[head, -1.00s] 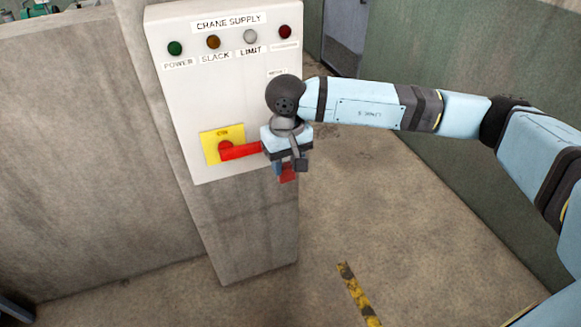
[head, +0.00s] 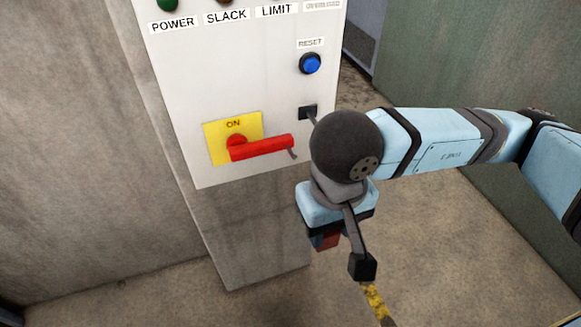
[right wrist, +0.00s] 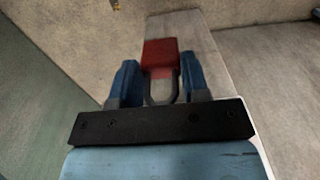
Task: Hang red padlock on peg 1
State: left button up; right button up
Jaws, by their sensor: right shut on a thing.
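The red padlock (right wrist: 160,54) shows in the right wrist view, with its grey shackle between the blue fingers of my right gripper (right wrist: 160,78). In the head view the padlock (head: 328,241) is a small dark red patch below my right gripper (head: 322,236), mostly hidden by it. My right gripper is shut on the padlock, in front of and right of the panel's lower edge. A peg (head: 311,117) sticks out from a small dark plate on the panel, just left of my wrist; no number is readable. My left gripper is not in view.
The panel (head: 185,95) carries a red switch handle (head: 262,148) on a yellow ON plate (head: 220,152) and a blue RESET button (head: 310,64). A small grey hook (head: 292,153) shows at the handle's end. Bare floor (head: 430,240) lies to the right.

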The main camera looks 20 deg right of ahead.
aim_at(291, 151)
jog(key=w+p, duration=0.1)
jog(key=w, duration=0.4)
jog(key=w+p, duration=0.1)
jog(key=w, duration=0.5)
jog(key=w+p, duration=0.1)
jog(key=w, duration=0.5)
jog(key=shift+w+a+r, duration=0.1)
jog(key=shift+a, duration=0.15)
jog(key=shift+f, duration=0.65)
jog(key=shift+f+b, duration=0.25)
jog(key=shift+b, duration=0.2)
jog(key=o, duration=1)
jog(key=shift+c, duration=0.2)
jog(key=shift+r, duration=0.1)
